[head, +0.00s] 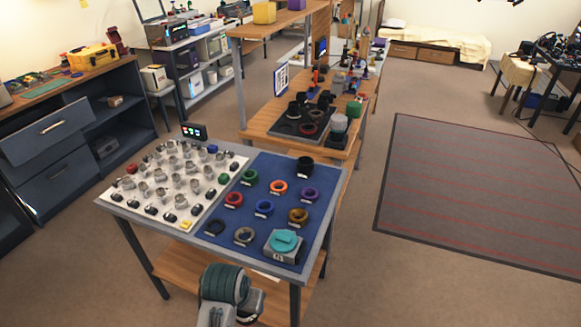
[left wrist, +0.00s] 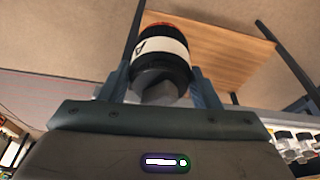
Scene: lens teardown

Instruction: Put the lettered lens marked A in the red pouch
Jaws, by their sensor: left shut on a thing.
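In the left wrist view my left gripper (left wrist: 158,88) is shut on a black lens (left wrist: 168,68). The lens has a white band with the letter A and a red rim at its far end. A red round, open-topped holder (head: 234,199), which looks like the red pouch, stands on the blue mat (head: 222,255) in the head view. The lens is apart from it. In the head view my arm shows at the bottom edge, and I cannot make out the lens there. My right gripper is not in view.
Similar holders in green (head: 249,177), orange (head: 278,187), blue (head: 264,207) and purple (head: 310,194) share the mat. A teal-topped device (head: 285,243) stands at its front right corner. A white board (head: 119,194) on the left is crowded with small parts.

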